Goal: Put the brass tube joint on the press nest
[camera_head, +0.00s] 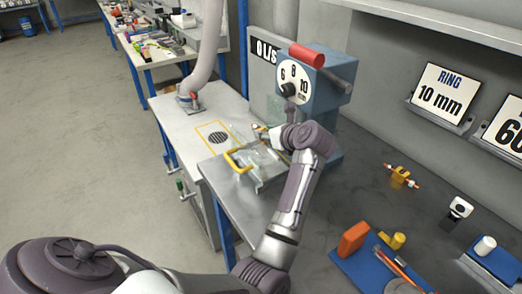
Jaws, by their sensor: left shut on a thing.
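A clear guard plate with a yellow handle (238,161) is just below the gripper. The press nest is not clearly visible; my arm covers the front of the press. A brass-coloured fitting with orange-red ends (402,176) lies on the dark table to the right. My right gripper is not in view.
The press has a dial (292,84) and a red handle (306,55). A blue mat (357,270) with an orange block (353,239) and a yellow piece (397,241) is at the lower right. The table between fitting and press is clear.

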